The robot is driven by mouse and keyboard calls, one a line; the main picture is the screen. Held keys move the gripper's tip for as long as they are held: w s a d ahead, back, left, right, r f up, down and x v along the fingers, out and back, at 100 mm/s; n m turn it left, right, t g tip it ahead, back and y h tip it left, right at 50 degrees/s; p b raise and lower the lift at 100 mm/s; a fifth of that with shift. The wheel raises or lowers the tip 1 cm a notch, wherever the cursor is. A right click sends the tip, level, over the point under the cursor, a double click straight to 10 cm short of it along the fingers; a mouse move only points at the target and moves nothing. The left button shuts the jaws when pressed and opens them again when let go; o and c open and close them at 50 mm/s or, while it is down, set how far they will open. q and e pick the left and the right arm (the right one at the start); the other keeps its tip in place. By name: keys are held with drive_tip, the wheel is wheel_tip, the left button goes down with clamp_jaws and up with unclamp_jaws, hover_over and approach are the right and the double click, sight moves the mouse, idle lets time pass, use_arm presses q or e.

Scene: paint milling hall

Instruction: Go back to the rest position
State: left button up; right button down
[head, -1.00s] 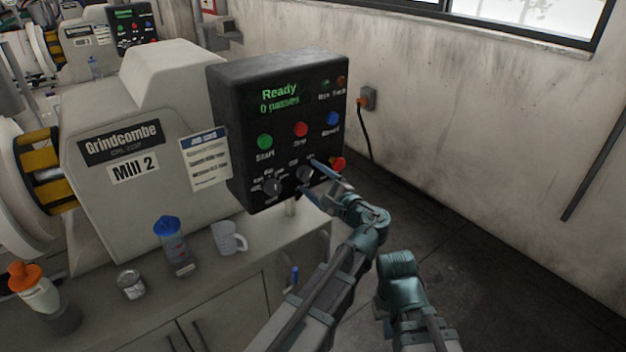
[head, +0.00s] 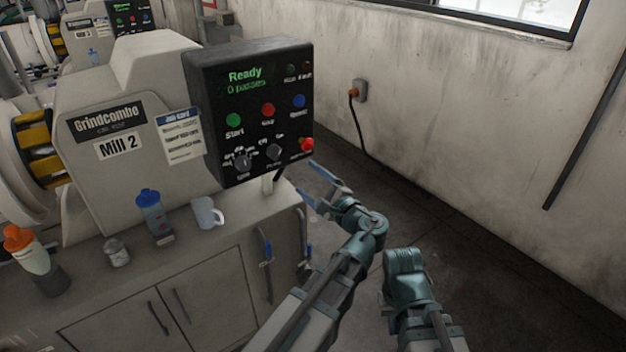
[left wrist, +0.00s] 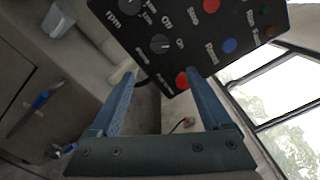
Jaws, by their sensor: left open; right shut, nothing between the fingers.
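My left gripper (head: 308,180) is open and empty in the head view. It hangs in the air just right of and below the lower right corner of the black control panel (head: 205,110), apart from it as far as I can tell. In the left wrist view my open fingers (left wrist: 160,75) point toward the panel (left wrist: 135,35), with nothing between them. The panel reads "Ready, 0 passes". Of my right arm, teal and grey links show at the lower centre right of the head view; its gripper is not visible.
The Mill 2 housing (head: 125,130) stands left of the panel. On the cabinet top are a mug (head: 207,214), a blue-capped bottle (head: 152,218), a small tin (head: 117,252) and an orange-capped bottle (head: 32,255). The floor (head: 480,260) right of the mill is clear up to the wall.

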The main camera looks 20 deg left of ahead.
use_arm(q)
drive_tip(key=shift+w+a, duration=0.1)
drive_tip(key=s+a+f+n+g+h, duration=0.1)
drive_tip(key=s+f+n+g+h, duration=0.35)
drive_tip(key=f, duration=0.55)
drive_tip(key=s+a+f+n+g+h, duration=0.1)
drive_tip(key=s+f+n+g+h, duration=0.4)
drive_tip(key=f, duration=0.4)
drive_tip(key=s+d+g+h+p, duration=0.1)
drive_tip(key=s+d+p, duration=0.1)
drive_tip(key=s+d, duration=0.3)
drive_tip(key=s+d+r+h+p, duration=0.1)
drive_tip(key=s+d+h+p, duration=0.1)
drive_tip(key=s+d, duration=0.4)
drive_tip(key=d, duration=0.5)
drive_tip(key=shift+d+r+g, duration=0.2)
drive_tip(key=shift+d+g, duration=0.1)
drive_tip(key=shift+g, duration=0.05)
drive_tip(key=shift+h, duration=0.35)
